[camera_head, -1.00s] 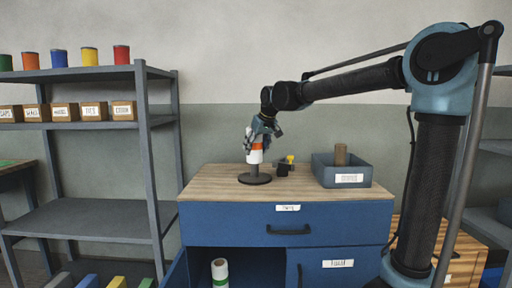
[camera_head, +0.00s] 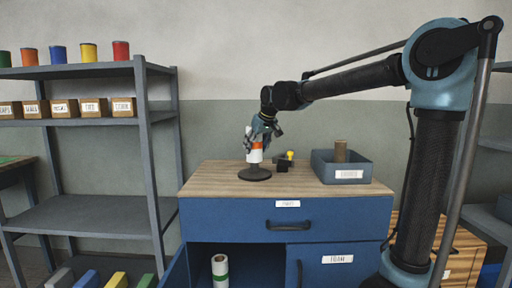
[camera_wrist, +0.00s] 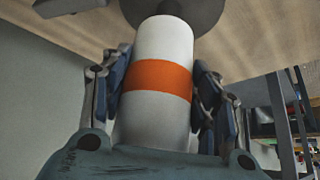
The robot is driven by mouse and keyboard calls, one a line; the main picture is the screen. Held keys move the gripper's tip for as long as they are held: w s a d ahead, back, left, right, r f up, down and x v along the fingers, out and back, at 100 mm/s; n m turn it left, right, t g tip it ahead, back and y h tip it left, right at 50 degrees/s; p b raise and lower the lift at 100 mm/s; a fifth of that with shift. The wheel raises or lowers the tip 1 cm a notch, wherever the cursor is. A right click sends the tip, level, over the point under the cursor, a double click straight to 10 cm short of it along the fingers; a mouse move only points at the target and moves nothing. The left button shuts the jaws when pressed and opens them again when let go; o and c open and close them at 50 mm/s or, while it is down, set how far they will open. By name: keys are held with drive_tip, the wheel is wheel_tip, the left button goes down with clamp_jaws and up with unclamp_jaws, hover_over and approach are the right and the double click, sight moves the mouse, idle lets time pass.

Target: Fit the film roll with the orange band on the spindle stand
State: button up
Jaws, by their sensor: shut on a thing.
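The film roll with the orange band (camera_head: 254,157) is white and stands upright at the spindle stand (camera_head: 254,175), a dark round base on the wooden worktop. A short dark part of the stand shows beneath the roll. I cannot tell how far the spindle is inside it. My gripper (camera_head: 262,136) is shut on the roll from above. In the wrist view, the fingers of my gripper (camera_wrist: 161,85) press both sides of the roll (camera_wrist: 160,120) around its orange band, and the dark disc of the stand (camera_wrist: 205,12) lies just past its far end.
A blue-grey bin (camera_head: 345,174) with a brown cylinder stands right of the stand. A small black item (camera_head: 282,166) and a yellow-topped item (camera_head: 290,156) sit between them. Another white roll with a green band (camera_head: 220,268) stands in the open cabinet below. The worktop's left part is clear.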

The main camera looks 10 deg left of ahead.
sight(257, 153)
drive_tip(key=shift+f, duration=2.25)
drive_tip(key=o, duration=1.5)
drive_tip(key=v, duration=1.1)
drive_tip(key=shift+d+r, duration=0.2)
drive_tip(key=shift+r, duration=0.15)
